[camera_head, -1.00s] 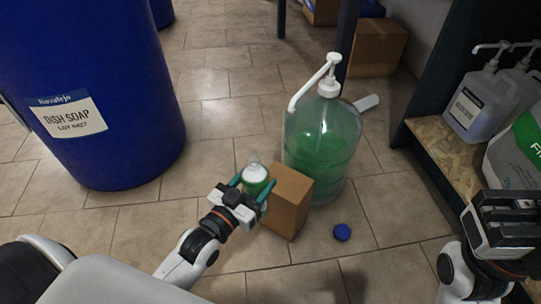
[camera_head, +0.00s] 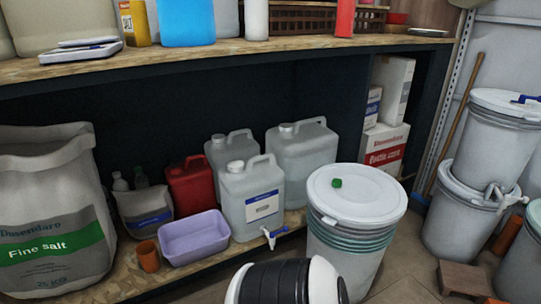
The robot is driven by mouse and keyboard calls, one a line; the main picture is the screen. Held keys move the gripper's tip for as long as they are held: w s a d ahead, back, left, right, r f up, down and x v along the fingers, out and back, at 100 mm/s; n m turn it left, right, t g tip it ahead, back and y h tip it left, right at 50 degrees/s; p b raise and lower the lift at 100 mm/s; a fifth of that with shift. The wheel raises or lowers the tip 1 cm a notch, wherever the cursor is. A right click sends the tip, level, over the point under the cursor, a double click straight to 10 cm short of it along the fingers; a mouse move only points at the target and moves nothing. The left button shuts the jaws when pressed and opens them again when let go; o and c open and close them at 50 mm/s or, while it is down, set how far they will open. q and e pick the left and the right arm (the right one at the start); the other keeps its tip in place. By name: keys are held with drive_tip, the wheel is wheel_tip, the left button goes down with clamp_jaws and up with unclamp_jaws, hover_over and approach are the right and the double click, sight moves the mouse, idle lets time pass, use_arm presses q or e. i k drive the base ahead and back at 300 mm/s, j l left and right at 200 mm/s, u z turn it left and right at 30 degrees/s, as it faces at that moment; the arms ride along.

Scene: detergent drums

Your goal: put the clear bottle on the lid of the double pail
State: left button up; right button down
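Neither gripper shows now, and the clear bottle with green contents that was at my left gripper is out of view. A white lidded pail (camera_head: 352,245) with teal bands stands in front of the low shelf. A small green cap (camera_head: 336,183) lies on its flat lid (camera_head: 370,198). At the right, a grey-white lidded pail (camera_head: 490,140) stands on top of another pail (camera_head: 455,220). A blue-handled object (camera_head: 527,99) lies on the upper lid. I cannot tell for sure which of these is the double pail.
The low shelf holds a fine salt sack (camera_head: 50,215), a lilac tub (camera_head: 194,238), a red canister (camera_head: 192,186), a jug with a tap (camera_head: 250,200) and boxes (camera_head: 385,145). A wooden block (camera_head: 465,279) lies on the floor at right. My own arm shows at the bottom middle.

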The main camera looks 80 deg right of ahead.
sight(353, 192)
drive_tip(key=z, duration=1.85)
drive_tip(key=i+j+z, duration=0.15)
drive_tip(key=z, duration=1.85)
